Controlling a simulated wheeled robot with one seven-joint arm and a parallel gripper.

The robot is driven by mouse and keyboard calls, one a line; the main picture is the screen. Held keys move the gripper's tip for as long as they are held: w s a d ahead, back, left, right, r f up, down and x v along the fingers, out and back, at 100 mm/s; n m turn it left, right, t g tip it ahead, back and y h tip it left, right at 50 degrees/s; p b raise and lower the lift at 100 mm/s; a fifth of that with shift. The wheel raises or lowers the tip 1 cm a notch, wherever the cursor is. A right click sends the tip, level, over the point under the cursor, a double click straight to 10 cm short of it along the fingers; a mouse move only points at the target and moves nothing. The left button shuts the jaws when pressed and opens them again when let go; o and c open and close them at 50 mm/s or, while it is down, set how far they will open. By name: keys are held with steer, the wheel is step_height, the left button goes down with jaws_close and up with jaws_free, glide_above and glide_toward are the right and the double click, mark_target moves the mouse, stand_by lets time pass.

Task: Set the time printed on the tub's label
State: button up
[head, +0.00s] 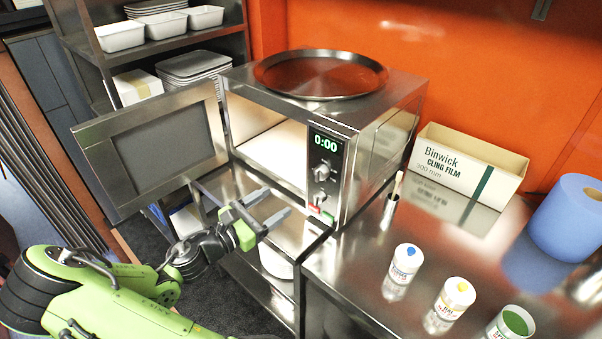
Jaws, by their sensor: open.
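The steel microwave (372,165) stands on the counter with its door (150,150) swung wide open to the left. Its display (326,143) reads 0:00. Below the display are two knobs (321,173) and a red and a green button (322,210). The visible part of the cavity looks empty. My gripper (277,203) is open and empty, in front of the cavity at about its floor level. A white round container (276,262) sits on the shelf below, partly hidden; I cannot tell whether it is the tub, and no printed time is readable.
A round steel tray (320,74) lies on the microwave. Three small labelled pots, blue (403,268), yellow (450,300) and green (512,325), stand on the right counter (345,262). A brush (391,200), cling film box (468,165) and blue roll (565,218) stand behind.

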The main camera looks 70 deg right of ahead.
mark_target(316, 176)
steer(key=x, duration=1.4)
steer(key=shift+d, duration=0.15)
steer(key=shift+s, duration=0.1)
steer(key=c, duration=1.1)
steer(key=shift+o, duration=0.2)
